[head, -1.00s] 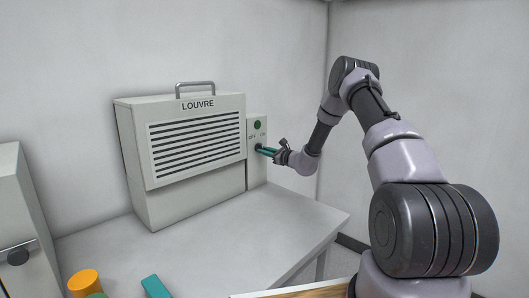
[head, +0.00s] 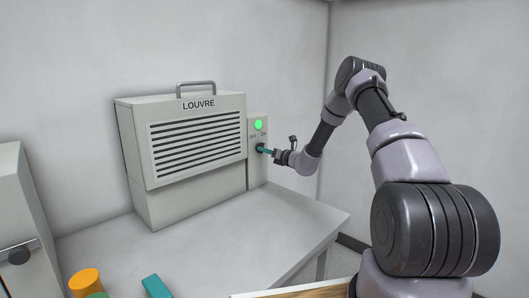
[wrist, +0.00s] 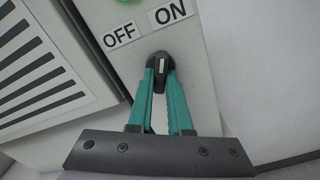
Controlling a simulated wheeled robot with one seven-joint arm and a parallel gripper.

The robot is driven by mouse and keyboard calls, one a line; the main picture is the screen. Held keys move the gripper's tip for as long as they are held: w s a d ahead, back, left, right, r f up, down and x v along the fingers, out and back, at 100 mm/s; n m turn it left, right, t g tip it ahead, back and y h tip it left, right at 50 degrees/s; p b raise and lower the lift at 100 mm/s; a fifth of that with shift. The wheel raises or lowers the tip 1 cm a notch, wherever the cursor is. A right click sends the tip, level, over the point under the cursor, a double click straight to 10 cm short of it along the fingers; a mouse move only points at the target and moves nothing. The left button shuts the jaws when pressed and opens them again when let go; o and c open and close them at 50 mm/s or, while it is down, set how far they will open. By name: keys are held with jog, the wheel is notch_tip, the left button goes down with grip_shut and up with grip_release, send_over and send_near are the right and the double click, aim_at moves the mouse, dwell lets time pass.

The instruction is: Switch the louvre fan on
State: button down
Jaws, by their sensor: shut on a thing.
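The louvre fan (head: 196,150) is a pale box with dark slats, a top handle and a "LOUVRE" label, standing on the table. Its control panel (head: 257,175) is on the right side, with a bright green lit lamp (head: 258,125) at the top. Below the lamp are the OFF label (wrist: 121,34) and the ON label (wrist: 170,13). The black knob (wrist: 159,70) has a white mark, which leans toward the ON side in the wrist view. My gripper (wrist: 160,75) has teal fingers shut on the knob; it also shows at the panel in the head view (head: 264,150).
The grey table (head: 250,225) is clear in front of the fan. A teal block (head: 156,286) and an orange cylinder (head: 84,281) are near the front left.

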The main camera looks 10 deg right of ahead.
jog(key=shift+m, duration=0.4)
jog(key=c, duration=0.8)
grip_release()
jog(key=shift+c, duration=0.2)
jog(key=v, duration=1.1)
